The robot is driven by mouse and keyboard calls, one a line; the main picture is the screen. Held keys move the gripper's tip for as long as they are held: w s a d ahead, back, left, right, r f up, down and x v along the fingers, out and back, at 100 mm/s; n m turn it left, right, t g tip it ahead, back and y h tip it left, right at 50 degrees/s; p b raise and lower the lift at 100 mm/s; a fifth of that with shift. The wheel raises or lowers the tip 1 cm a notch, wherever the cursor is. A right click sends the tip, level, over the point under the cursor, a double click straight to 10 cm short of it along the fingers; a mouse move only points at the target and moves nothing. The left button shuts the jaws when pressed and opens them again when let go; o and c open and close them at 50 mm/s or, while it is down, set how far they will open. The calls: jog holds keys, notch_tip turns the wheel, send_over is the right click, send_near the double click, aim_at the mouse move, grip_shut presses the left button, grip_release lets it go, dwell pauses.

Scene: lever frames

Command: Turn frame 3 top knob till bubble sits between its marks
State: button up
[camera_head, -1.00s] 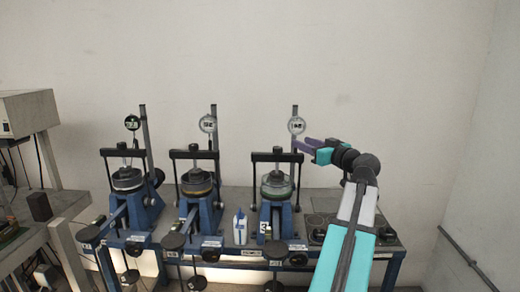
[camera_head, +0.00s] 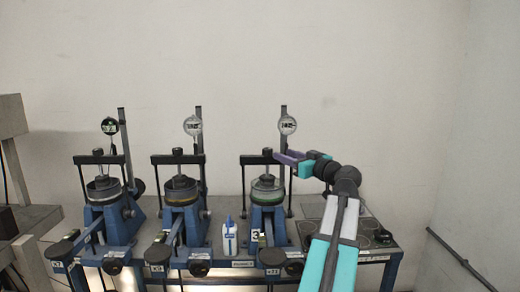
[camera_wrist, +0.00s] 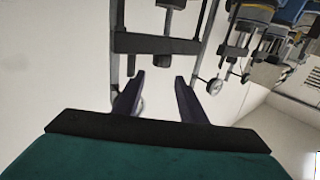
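Frame 3 (camera_head: 268,219) is the rightmost blue lever frame, with a "3" label low on its front. Its dark crossbar (camera_head: 250,160) carries a small dark top knob (camera_head: 263,151). A round dial (camera_head: 287,125) stands on the post behind. My gripper (camera_head: 278,157) is just right of the knob, at about crossbar height. In the wrist view, which appears upside down, my gripper's two dark fingers (camera_wrist: 160,88) are apart with nothing between them. The crossbar (camera_wrist: 150,43) lies ahead of them, with the knob (camera_wrist: 163,59) in line with the gap. I cannot make out a bubble or marks.
Two similar lever frames stand to the left, the middle one (camera_head: 181,219) and the far left one (camera_head: 118,222). A white and blue bottle (camera_head: 229,238) stands between the middle frame and frame 3. The wall behind is bare.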

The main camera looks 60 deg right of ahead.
aim_at(266, 152)
jog(key=shift+w, duration=0.1)
jog(key=p+x, duration=0.4)
jog(key=x, duration=0.9)
jog(key=shift+w, duration=0.45)
jog(key=shift+f, duration=0.1)
jog(key=c, duration=0.8)
